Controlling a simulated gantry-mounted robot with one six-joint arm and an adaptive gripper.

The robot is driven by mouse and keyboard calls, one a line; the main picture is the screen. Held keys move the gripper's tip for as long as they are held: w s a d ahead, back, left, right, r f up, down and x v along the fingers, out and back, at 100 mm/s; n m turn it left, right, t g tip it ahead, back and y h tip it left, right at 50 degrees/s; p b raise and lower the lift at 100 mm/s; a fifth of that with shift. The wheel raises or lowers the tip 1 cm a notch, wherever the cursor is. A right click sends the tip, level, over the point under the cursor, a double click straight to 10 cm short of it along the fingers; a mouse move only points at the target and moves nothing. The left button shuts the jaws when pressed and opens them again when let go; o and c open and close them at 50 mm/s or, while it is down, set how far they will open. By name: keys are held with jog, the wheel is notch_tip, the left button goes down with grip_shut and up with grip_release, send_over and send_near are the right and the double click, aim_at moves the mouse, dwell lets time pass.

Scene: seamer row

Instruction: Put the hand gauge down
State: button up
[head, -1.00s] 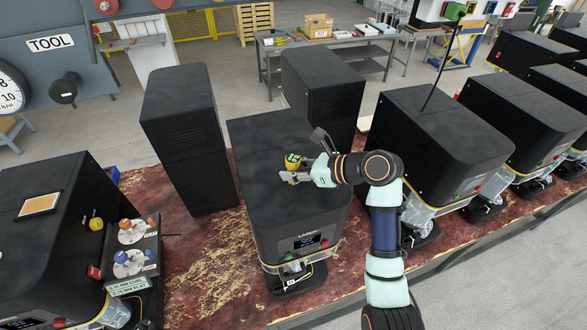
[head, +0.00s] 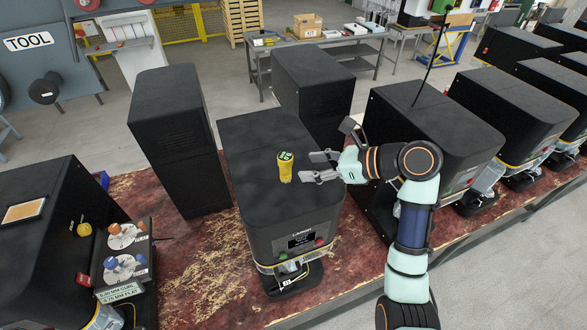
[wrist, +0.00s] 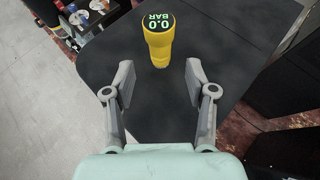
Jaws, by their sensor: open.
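The yellow hand gauge (head: 285,168) stands upright on the black top of the seamer labelled LARCH (head: 258,145). In the wrist view, the hand gauge (wrist: 158,38) has a round black face reading 0.0 BAR in green. My gripper (head: 316,166) is open and empty, to the right of the gauge and apart from it. In the wrist view, the fingers of my gripper (wrist: 158,82) are spread wide, with the gauge beyond their tips and bare black top between them.
Tall black housings (head: 174,130) stand behind and left of this seamer. Another seamer (head: 440,115) with a thin upright rod stands close on the right, under my arm. The seamer top around the gauge is clear.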

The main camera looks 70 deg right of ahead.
jog(key=v, duration=0.4)
jog(key=shift+w, duration=0.1)
jog(key=shift+a, duration=0.1)
dwell(0.4)
